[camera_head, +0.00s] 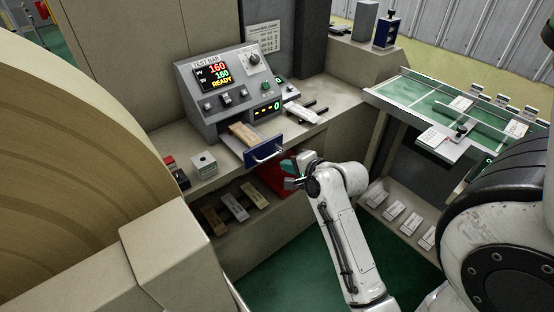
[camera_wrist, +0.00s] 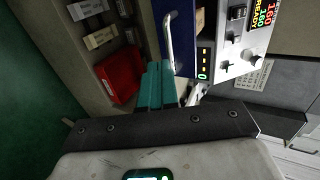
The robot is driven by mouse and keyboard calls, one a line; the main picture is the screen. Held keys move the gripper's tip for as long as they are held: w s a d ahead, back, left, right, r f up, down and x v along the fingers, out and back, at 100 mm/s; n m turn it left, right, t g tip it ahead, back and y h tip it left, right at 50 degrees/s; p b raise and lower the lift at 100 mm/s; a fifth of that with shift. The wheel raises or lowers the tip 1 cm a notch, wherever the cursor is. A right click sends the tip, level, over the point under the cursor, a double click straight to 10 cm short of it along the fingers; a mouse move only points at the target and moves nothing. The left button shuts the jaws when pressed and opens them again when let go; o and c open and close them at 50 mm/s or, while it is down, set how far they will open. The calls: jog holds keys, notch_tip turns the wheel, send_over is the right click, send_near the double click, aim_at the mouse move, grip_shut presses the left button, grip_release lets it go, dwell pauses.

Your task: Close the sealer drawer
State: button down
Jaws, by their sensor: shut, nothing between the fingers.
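The sealer (camera_head: 222,84) is a grey console with a lit display, standing on the bench. Its drawer, with a blue front (camera_head: 265,150) and a silver bar handle, sticks out toward me, and a tan packet (camera_head: 243,133) lies in it. In the wrist view the blue drawer front (camera_wrist: 181,45) and its handle (camera_wrist: 168,40) are at the upper middle. My gripper (camera_head: 289,174) is just to the lower right of the drawer front in the head view. Its teal fingers (camera_wrist: 157,82) are together and empty. They appear close to the handle's end; I cannot tell whether they touch.
A red bin (camera_head: 274,176) sits on the lower shelf behind my gripper, beside several tan and white packets (camera_head: 234,206). A small grey box (camera_head: 204,165) stands on the bench left of the drawer. A green conveyor table (camera_head: 430,103) is at right.

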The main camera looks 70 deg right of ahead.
aim_at(240, 130)
jog(key=shift+w+r+p+x, duration=0.1)
jog(key=shift+r+x, duration=0.05)
jog(key=shift+x, duration=0.7)
jog(key=shift+w+r+p+x, duration=0.1)
jog(key=shift+r+p+x, duration=0.05)
jog(key=shift+x, duration=0.75)
jog(key=shift+w+r+p+x, duration=0.1)
jog(key=shift+r+x, duration=0.1)
jog(key=shift+x, duration=0.65)
jog(key=shift+d, duration=0.1)
jog(key=w+d+b, duration=0.1)
jog(key=w+d, duration=0.2)
jog(key=w, duration=0.2)
jog(key=w+d, duration=0.3)
jog(key=w, duration=0.1)
jog(key=w+d+b, duration=0.1)
jog(key=w+d, duration=0.2)
jog(key=w, duration=0.2)
jog(key=shift+w+f+b, duration=0.1)
jog(key=shift+w+b, duration=0.2)
jog(key=shift+b, duration=0.05)
jog(key=shift+w+d, duration=0.15)
jog(key=shift+w, duration=0.15)
jog(key=shift+r, duration=0.2)
